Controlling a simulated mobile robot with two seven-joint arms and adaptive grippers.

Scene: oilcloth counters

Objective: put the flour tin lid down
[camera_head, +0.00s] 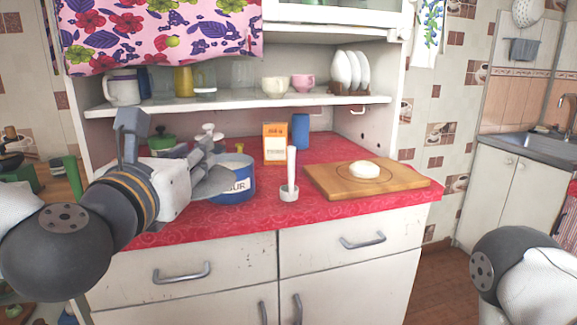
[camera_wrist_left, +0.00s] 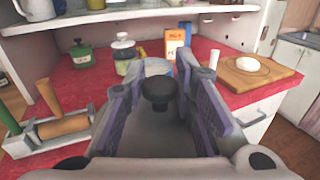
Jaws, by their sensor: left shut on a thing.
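My left gripper (camera_head: 205,165) is shut on the flour tin lid (camera_head: 214,184), a grey disc that partly hides the tin in the head view. In the left wrist view the lid's dark knob (camera_wrist_left: 158,90) sits between the purple-padded fingers of the left gripper (camera_wrist_left: 160,98). The blue flour tin (camera_head: 240,186) stands on the red counter, just beyond the lid, with its top uncovered. Its pale top also shows in the left wrist view (camera_wrist_left: 158,66). My right gripper is out of view.
The red counter (camera_head: 325,212) has bare cloth at its front right of the tin.

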